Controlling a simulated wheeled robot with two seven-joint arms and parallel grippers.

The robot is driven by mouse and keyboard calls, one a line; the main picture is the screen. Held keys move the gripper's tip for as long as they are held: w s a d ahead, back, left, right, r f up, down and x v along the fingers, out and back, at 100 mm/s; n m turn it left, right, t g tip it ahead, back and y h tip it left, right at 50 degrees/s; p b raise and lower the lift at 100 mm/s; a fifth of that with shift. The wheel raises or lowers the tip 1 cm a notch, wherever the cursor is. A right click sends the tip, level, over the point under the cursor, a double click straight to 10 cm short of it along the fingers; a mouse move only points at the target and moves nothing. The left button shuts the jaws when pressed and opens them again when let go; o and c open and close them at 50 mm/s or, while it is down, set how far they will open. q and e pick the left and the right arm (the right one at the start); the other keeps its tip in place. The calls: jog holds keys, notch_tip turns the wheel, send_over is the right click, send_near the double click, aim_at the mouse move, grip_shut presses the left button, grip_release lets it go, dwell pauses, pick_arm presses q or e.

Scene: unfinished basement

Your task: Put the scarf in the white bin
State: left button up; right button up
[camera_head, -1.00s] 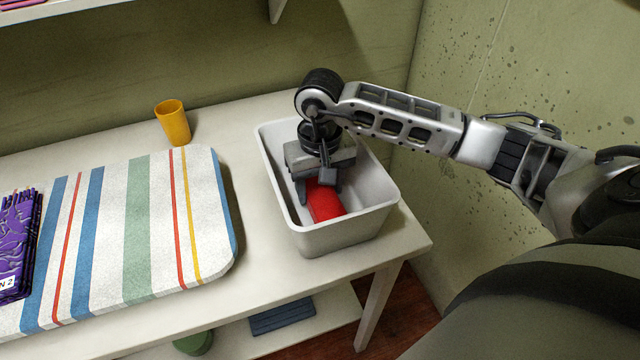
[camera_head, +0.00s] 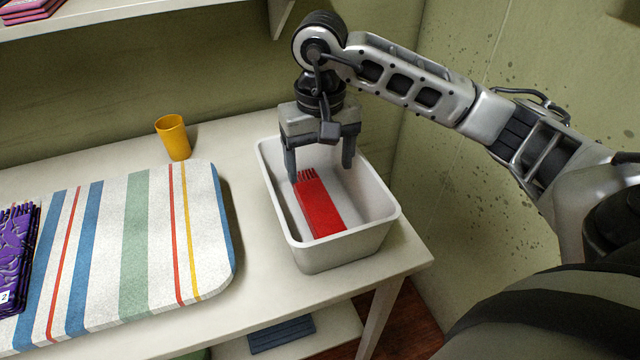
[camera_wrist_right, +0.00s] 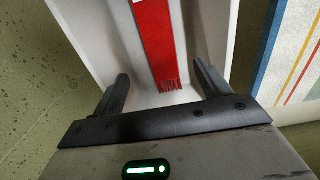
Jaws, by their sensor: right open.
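The red scarf (camera_head: 320,208), folded with a fringe at one end, lies on the floor of the white bin (camera_head: 346,249). The bin stands on the right part of the table. My right gripper (camera_head: 320,170) is open and empty above the far part of the bin, over the fringed end. In the right wrist view the scarf (camera_wrist_right: 158,40) lies inside the bin (camera_wrist_right: 100,42), apart from the open fingers of my right gripper (camera_wrist_right: 162,84). My left gripper is not in view.
A yellow cup (camera_head: 174,137) stands behind. A wall (camera_head: 480,230) is close on the right. A shelf (camera_head: 140,15) hangs above.

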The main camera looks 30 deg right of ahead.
notch_tip(320, 180, up, 2)
jog(key=shift+r, duration=0.25)
